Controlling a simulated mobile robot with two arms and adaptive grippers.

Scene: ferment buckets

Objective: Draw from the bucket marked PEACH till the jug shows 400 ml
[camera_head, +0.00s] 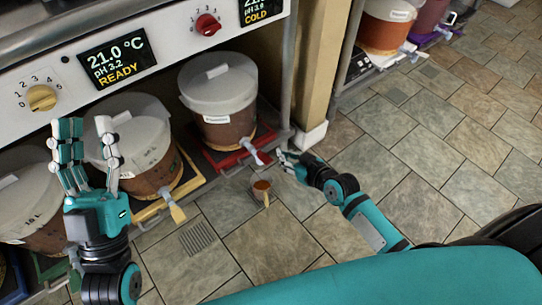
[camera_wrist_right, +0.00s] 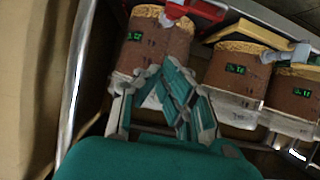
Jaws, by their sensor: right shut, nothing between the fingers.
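A white-lidded bucket (camera_head: 220,97) of brown liquid stands in a red tray (camera_head: 235,152); the writing on its white label is too small to read, so I cannot tell which bucket is marked PEACH. Its pale tap (camera_head: 257,156) points out over the floor. A small jug (camera_head: 261,189) with orange-brown liquid is below the tap; its level marks are not legible. My right gripper (camera_head: 284,161) is shut and empty just right of the tap; its fingers also show in the right wrist view (camera_wrist_right: 168,85). My left gripper (camera_head: 85,135) is open and empty, raised before the yellow-tray bucket.
A panel above has a yellow knob (camera_head: 41,97), a red knob (camera_head: 207,25) and displays. A wooden post (camera_head: 310,75) stands right. The tiled floor (camera_head: 430,130) is open.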

